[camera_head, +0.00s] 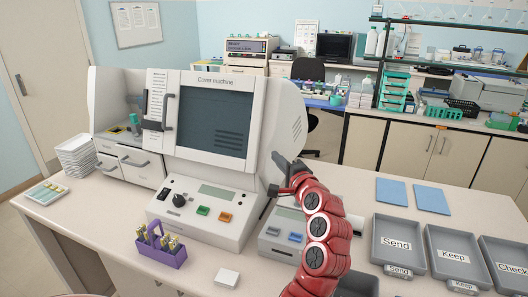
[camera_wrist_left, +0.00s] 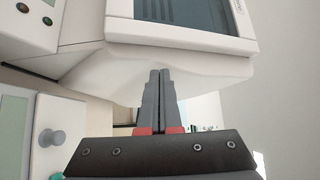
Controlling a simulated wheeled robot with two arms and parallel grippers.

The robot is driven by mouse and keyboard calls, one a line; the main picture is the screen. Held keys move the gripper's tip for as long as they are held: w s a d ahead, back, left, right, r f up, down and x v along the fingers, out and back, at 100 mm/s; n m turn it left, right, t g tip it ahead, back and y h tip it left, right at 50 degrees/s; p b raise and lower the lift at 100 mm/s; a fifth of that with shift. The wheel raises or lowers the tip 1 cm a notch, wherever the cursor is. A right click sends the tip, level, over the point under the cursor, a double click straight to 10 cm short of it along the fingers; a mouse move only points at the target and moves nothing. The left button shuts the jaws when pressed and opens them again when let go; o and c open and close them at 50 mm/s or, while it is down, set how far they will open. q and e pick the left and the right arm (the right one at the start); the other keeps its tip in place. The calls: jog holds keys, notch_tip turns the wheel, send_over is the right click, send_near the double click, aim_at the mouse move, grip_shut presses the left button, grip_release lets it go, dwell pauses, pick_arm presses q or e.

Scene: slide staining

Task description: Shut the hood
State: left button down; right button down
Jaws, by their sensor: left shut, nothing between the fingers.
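The white cover machine (camera_head: 272,120) stands on the bench. Its hood (camera_head: 218,78) is a front panel with a dark window (camera_head: 213,113) and a dark handle (camera_head: 168,108) on its left edge. The hood looks near upright against the body; I cannot tell whether it is fully shut. My left gripper (camera_head: 272,189) is at the machine's lower right side, away from the handle. In the left wrist view its fingers (camera_wrist_left: 158,75) are together and empty, in front of the white casing (camera_wrist_left: 130,62). Contact with the casing cannot be told. My right gripper is out of view.
A purple rack (camera_head: 163,252) with vials and a white block (camera_head: 227,277) stand in front. A small device (camera_head: 278,240) is partly behind my left arm. Grey trays (camera_head: 397,240) and blue sheets (camera_head: 431,198) lie right; stacked white trays (camera_head: 76,155) stand left.

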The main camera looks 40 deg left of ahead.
aim_at(258, 149)
pick_arm(q)
jog(key=a, duration=0.2)
jog(key=a+p, duration=0.1)
jog(key=shift+s+a, duration=0.2)
jog(key=shift+a, duration=0.15)
jog(key=shift+s+a+p, duration=0.15)
jog(key=shift+a+p, duration=0.2)
